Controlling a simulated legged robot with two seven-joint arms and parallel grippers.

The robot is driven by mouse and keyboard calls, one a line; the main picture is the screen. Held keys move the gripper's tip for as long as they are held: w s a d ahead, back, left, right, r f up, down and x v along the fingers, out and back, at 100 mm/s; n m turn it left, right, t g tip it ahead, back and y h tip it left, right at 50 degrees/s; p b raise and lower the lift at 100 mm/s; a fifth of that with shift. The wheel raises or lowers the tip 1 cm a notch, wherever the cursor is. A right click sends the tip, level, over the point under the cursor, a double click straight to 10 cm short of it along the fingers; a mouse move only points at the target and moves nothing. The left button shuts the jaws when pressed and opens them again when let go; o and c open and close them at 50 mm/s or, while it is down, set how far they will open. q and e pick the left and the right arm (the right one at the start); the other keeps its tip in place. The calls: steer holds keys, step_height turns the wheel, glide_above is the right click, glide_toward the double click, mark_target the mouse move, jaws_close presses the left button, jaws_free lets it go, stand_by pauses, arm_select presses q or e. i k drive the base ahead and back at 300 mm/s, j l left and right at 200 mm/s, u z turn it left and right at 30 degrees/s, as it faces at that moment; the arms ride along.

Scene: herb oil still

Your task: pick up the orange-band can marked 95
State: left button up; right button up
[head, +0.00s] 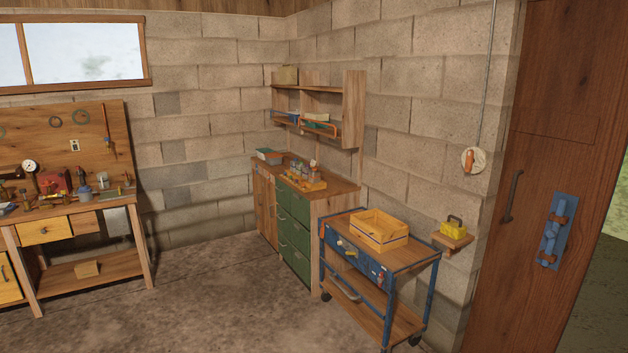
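I cannot make out an orange-band can marked 95 anywhere in the head view. Several small bottles or cans (312,170) stand in and around a low yellow-orange holder (314,184) on the cabinet top in the corner; they are too small to read. A grey-blue can-like container (85,192) stands on the workbench at the left, with no readable marking. Neither of my grippers is in view.
A cabinet with green drawers (293,228) stands in the corner below a wall shelf (340,115). A blue wheeled cart (336,262) carries a yellow wooden box (380,231). The workbench (62,206) is at left. Open concrete floor (215,305) lies between. A wooden door (545,130) is at right.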

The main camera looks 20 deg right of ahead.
mark_target(314, 177)
steer(key=i+z, duration=0.25)
steer(key=i, duration=1.95)
